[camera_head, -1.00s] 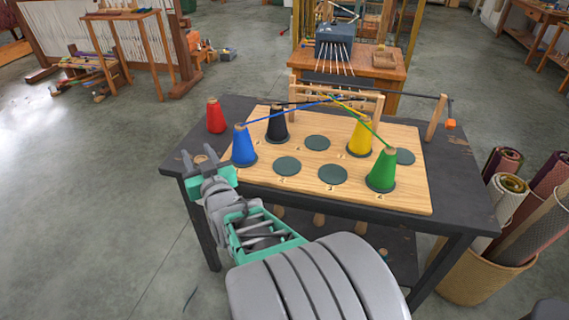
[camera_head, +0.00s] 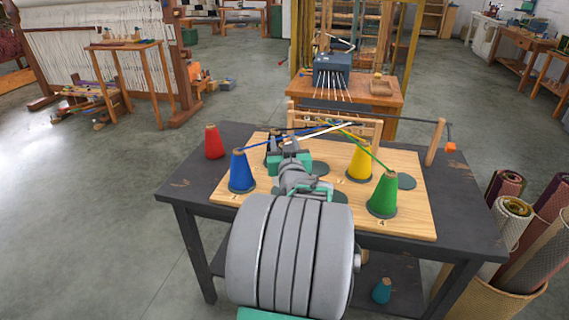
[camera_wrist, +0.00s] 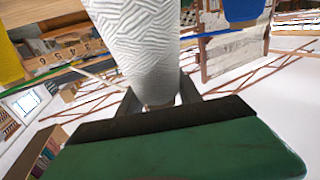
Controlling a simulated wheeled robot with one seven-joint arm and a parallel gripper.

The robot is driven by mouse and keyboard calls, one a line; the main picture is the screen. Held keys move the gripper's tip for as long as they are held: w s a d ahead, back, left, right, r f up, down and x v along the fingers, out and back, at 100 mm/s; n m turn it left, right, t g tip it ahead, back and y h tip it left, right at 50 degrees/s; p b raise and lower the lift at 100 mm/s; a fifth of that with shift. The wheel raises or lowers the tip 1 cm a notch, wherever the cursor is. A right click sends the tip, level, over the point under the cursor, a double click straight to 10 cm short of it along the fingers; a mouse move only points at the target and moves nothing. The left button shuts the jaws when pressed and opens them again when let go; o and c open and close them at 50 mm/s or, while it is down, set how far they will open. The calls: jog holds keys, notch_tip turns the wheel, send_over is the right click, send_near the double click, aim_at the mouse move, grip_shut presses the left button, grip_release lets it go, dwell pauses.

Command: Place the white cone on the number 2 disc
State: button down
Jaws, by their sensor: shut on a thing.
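My gripper (camera_wrist: 158,98) is shut on the white cone (camera_wrist: 138,45), whose patterned side fills the top middle of the wrist view. In the head view my gripper (camera_head: 281,143) is over the left-middle part of the wooden board (camera_head: 412,222), and I cannot make out the cone there. A pale thread runs from near the gripper to the wooden rack (camera_head: 378,118).
The blue cone (camera_head: 241,171) stands left of my arm, the yellow cone (camera_head: 360,163) and green cone (camera_head: 382,196) right. A bare disc (camera_head: 404,181) lies at right. A red cone (camera_head: 213,142) stands on the dark table (camera_head: 190,180).

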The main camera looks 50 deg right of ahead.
jog(key=shift+w+d+f+b, duration=0.2)
jog(key=shift+f+b, duration=0.25)
jog(key=shift+f, duration=0.45)
jog(key=shift+w+d+f+b, duration=0.1)
jog(key=shift+d+f+b, duration=0.3)
jog(key=shift+f, duration=0.5)
jog(key=shift+w+d+f+b, duration=0.2)
jog(key=shift+f+b, duration=0.25)
jog(key=shift+f, duration=0.45)
jog(key=c, duration=0.8)
grip_release()
jog(key=shift+s, duration=0.1)
jog(key=shift+r, duration=0.1)
